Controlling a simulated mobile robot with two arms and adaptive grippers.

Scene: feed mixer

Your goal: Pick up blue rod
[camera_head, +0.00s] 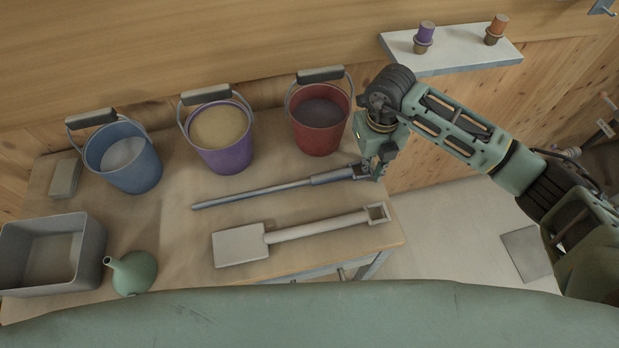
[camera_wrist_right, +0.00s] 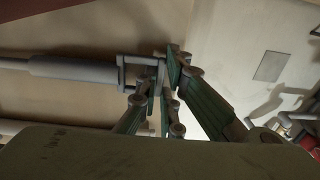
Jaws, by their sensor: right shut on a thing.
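The blue rod (camera_head: 270,190) is a long blue-grey rod with a thicker sleeve at its right end. It lies on the table between the buckets and a pale shovel. My right gripper (camera_head: 371,172) is at the rod's right end, shut on its handle. In the right wrist view the thick sleeve of the rod (camera_wrist_right: 75,68) runs in from the left, and its framed handle end sits between the fingers of my right gripper (camera_wrist_right: 170,75). I cannot tell whether the rod is lifted off the table. My left gripper is not in view.
The pale shovel (camera_head: 240,245) lies just in front of the rod. A blue bucket (camera_head: 135,172), a purple bucket (camera_head: 225,157) and a red bucket (camera_head: 320,137) stand behind it. A grey bin (camera_head: 85,265) and a green flask (camera_head: 137,275) stand at the left front.

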